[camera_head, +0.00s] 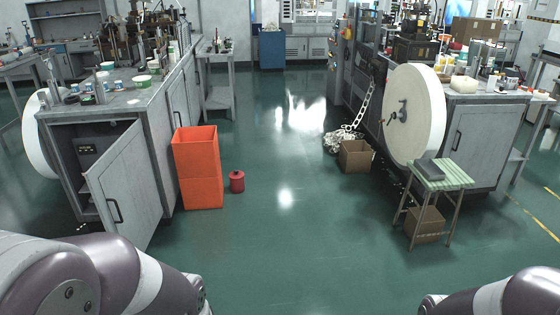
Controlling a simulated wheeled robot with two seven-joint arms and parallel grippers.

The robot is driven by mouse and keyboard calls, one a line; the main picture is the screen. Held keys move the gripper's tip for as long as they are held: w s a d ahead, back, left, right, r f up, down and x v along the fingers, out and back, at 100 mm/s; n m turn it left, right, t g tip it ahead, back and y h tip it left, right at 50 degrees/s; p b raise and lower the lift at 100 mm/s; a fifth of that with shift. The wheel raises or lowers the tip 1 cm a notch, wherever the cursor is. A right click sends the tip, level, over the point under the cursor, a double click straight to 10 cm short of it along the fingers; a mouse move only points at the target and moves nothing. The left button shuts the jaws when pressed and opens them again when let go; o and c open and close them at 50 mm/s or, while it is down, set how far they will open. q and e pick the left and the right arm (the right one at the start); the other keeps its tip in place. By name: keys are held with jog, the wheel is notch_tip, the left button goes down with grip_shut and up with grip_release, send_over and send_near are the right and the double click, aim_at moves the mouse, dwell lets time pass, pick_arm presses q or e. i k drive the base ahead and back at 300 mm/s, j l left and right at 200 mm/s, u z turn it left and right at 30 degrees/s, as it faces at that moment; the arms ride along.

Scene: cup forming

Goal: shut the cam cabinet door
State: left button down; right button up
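The cam cabinet door (128,188) is a grey metal panel with a dark handle. It stands open at the front of the grey cabinet (160,126) on the left, swung out toward me. Behind it the dark inside of the cabinet (92,150) shows, with a small panel in it. My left arm comes in at the lower left, below and in front of the door, and appears apart from it. My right arm shows at the lower right corner. Neither gripper is in view.
Stacked orange bins (198,165) and a small red can (237,181) stand right of the cabinet. A large white roll (413,112), a small green-topped stool (440,175) and a cardboard box (356,156) are at the right. The green floor (285,235) between is clear.

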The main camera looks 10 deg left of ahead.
aim_at(121, 184)
jog(key=i+j+u, duration=0.1)
jog(key=i+u, duration=0.25)
jog(key=u, duration=0.15)
jog(key=i+u, duration=0.45)
jog(key=i+l+u, duration=0.15)
jog(key=u, duration=0.35)
jog(key=i+l+z, duration=0.1)
jog(key=i, duration=0.45)
jog(key=i+l, duration=0.25)
jog(key=i, duration=0.3)
jog(key=i+l+z, duration=0.15)
jog(key=i, duration=0.4)
